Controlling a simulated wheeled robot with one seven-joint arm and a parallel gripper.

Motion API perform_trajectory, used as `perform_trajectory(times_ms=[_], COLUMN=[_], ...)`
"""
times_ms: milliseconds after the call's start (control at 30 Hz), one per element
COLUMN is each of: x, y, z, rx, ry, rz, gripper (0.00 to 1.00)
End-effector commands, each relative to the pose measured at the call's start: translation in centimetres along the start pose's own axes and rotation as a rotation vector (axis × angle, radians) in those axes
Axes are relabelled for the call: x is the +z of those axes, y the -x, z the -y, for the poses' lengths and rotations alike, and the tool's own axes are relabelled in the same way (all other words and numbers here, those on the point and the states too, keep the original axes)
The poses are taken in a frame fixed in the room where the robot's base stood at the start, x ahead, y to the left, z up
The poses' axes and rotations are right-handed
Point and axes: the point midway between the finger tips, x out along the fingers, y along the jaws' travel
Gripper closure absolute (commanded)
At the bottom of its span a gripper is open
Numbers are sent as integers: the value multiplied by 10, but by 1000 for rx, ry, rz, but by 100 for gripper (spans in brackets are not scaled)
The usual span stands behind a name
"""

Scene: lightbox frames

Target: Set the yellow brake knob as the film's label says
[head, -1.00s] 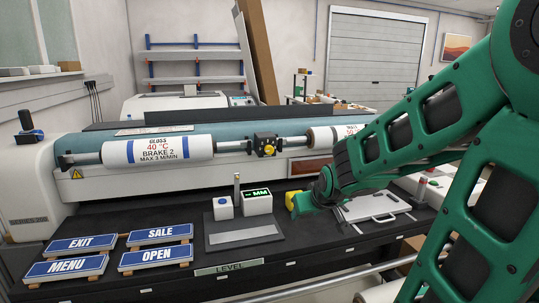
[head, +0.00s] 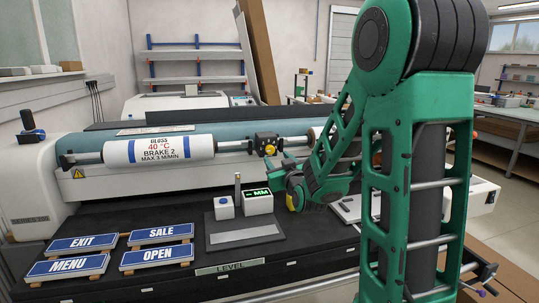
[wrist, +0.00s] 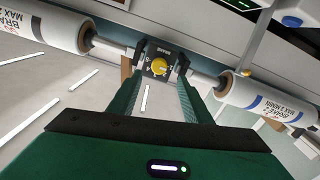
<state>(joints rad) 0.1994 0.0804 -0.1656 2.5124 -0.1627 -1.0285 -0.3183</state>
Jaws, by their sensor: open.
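The yellow brake knob (head: 269,149) sits on a black block on the roller shaft. In the wrist view the knob (wrist: 159,67) shows on a dark plate marked BRAKE with small numbers around it. Its exact setting is too small to read. The film roll (head: 160,150) at left carries a label reading GLOSS, 40 °C, BRAKE 2, MAX 3 M/MIN. My gripper (wrist: 161,63) is open, and its fingertips appear either side of the knob in the wrist view. In the head view my gripper (head: 290,163) is just right of and below the knob, with no contact seen.
A small box with a green MM display (head: 258,202) and a blue-button box (head: 224,207) stand on the black table below. Signs such as EXIT (head: 80,243) lie at left. A second film roll (wrist: 48,25) flanks the shaft in the wrist view.

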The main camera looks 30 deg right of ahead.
Motion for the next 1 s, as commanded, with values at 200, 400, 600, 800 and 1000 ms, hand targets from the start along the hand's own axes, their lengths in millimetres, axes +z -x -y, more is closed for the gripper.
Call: perform_trajectory(times_ms=[200, 400, 600, 800, 1000], x=[0, 1, 1, 0, 0], y=[-41, -68, -81, -83, -83], z=[0, 0, 0, 0, 0], rx=[0, -1, -1, -1, -1], ry=[1, 0, 0, -1, -1], rz=[0, 1, 2, 1, 1], gripper=[55, 55, 55, 55, 79])
